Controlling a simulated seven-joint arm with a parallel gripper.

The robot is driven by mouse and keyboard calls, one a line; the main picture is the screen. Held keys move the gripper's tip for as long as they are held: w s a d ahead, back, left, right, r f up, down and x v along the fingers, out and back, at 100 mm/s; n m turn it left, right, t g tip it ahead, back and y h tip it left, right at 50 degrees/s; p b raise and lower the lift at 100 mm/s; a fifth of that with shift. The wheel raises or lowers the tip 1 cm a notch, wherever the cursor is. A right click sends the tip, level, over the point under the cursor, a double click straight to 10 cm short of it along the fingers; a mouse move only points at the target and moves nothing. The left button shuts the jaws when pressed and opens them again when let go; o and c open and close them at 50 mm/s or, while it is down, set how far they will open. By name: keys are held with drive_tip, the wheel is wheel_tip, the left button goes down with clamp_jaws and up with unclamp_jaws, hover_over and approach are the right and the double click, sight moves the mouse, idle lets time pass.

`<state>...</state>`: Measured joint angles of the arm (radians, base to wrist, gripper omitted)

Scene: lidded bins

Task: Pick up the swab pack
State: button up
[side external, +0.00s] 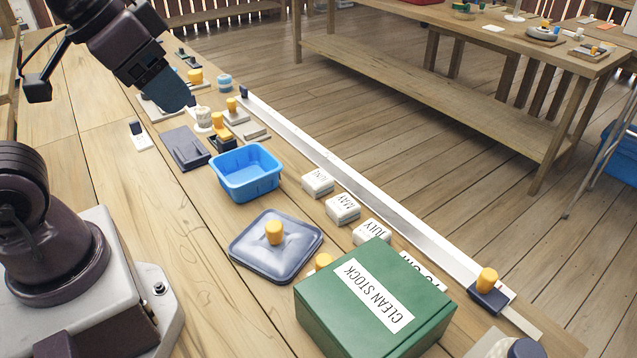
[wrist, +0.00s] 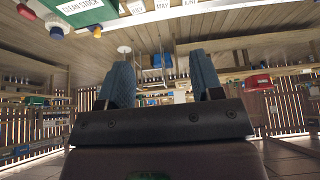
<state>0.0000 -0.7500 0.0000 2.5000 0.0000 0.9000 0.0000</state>
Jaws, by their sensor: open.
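I cannot tell any item in view for certain as the swab pack. My gripper (side external: 172,92) is at the upper left of the side view, above the far part of the bench, tilted, with blue-grey fingers. In the wrist view its two fingers (wrist: 161,76) stand apart with nothing between them. A green box marked CLEAN STOCK (side external: 420,288) is closed at the front of the bench; its inside is hidden. A blue open bin (side external: 250,187) stands mid-bench and looks empty. A grey-blue lid with a yellow knob (side external: 293,254) lies between them.
White blocks marked with months (side external: 342,208) line the rail (side external: 385,200) on the bench's right edge. A dark flat plate (side external: 186,148) lies left of the bin. Several small yellow-knobbed pieces (side external: 218,121) crowd the far end. The left bench boards (side external: 140,195) are mostly clear.

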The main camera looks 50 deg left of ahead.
idle(0.4)
drive_tip(key=o, duration=0.4)
drive_tip(key=shift+o, duration=0.2)
